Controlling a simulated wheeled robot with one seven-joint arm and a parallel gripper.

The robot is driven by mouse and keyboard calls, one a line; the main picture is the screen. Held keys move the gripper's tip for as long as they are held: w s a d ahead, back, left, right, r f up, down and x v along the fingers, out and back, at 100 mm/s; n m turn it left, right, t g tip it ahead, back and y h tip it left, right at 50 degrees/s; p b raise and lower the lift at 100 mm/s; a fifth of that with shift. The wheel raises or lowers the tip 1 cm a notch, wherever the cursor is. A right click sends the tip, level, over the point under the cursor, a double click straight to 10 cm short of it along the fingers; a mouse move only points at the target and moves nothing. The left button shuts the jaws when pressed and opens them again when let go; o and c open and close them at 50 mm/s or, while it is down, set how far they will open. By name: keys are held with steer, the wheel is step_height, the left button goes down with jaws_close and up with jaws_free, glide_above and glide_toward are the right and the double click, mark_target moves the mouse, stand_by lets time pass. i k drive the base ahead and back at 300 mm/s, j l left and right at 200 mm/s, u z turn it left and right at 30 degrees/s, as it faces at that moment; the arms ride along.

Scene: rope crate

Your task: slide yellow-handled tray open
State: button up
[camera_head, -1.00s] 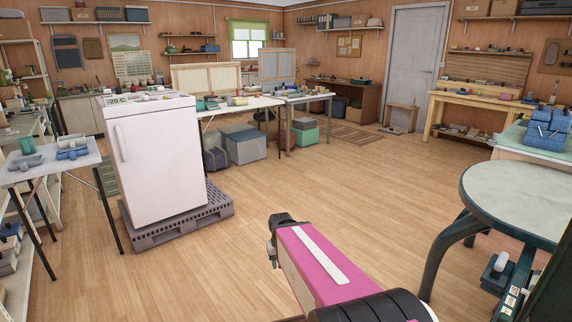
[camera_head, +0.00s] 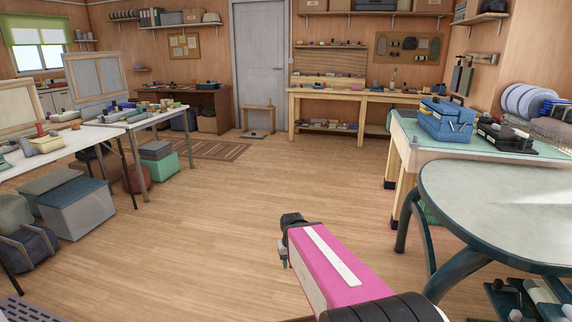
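No yellow-handled tray can be made out in the head view. My gripper (camera_head: 284,254) shows small and dark at the far end of my pink arm, low in the middle of the picture, over bare floor. It touches nothing that I can see. Its fingers are too small and turned too far away to tell whether they are open or shut.
A round grey-topped table (camera_head: 500,205) stands close at right. Behind it is a green-topped bench (camera_head: 408,128) with a blue toolbox (camera_head: 446,120). A white table (camera_head: 60,145) and storage boxes (camera_head: 76,208) line the left. The middle floor (camera_head: 255,180) is clear.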

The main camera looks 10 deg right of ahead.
mark_target(424, 108)
steer(key=i+z, duration=0.4)
steer(key=i+j+z, duration=0.15)
steer(key=z, duration=0.25)
steer(key=i+j+z, duration=0.2)
steer(key=i+z, duration=0.2)
steer(key=i+j+z, duration=0.2)
steer(key=z, duration=0.25)
steer(key=i+j, duration=0.2)
steer(key=j, duration=0.2)
steer(key=i+j+z, duration=0.15)
steer(key=j, duration=0.25)
